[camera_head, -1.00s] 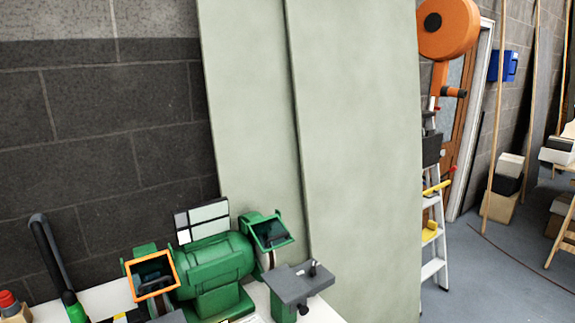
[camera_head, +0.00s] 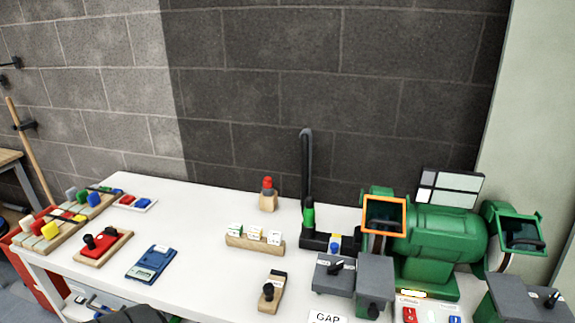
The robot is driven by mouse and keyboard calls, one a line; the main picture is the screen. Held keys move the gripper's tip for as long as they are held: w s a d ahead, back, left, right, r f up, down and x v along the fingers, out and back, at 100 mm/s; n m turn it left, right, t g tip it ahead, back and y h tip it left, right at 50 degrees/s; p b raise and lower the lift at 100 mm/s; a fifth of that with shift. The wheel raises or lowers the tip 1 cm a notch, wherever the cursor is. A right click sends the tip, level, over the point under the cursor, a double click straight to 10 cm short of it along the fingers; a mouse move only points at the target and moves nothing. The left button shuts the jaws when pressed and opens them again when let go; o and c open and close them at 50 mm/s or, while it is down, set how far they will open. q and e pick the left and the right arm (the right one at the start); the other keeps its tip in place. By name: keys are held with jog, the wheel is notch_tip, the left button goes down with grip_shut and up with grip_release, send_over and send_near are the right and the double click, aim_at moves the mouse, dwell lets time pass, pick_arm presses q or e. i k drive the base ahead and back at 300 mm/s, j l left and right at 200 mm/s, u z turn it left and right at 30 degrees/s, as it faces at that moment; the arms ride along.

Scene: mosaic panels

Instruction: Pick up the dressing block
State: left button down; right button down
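No part is clearly marked as the dressing block. A small wooden block with a dark top and a black knob (camera_head: 272,291) lies near the front of the white table, left of the grinder. Another small wooden block with a red cap (camera_head: 268,196) stands farther back. I cannot tell for sure which is the dressing block. The green bench grinder (camera_head: 436,241) stands at the right of the table. Neither of my grippers is clearly in view.
The white table (camera_head: 190,219) holds a wooden rack with white tags (camera_head: 254,239), a blue device (camera_head: 151,263), a red-topped board (camera_head: 103,247) and a tray of coloured blocks (camera_head: 66,224). A black upright arm (camera_head: 306,165) stands behind. A dark shape at the bottom edge is unclear.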

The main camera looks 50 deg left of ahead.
aim_at(270, 300)
jog(key=u, duration=1.6)
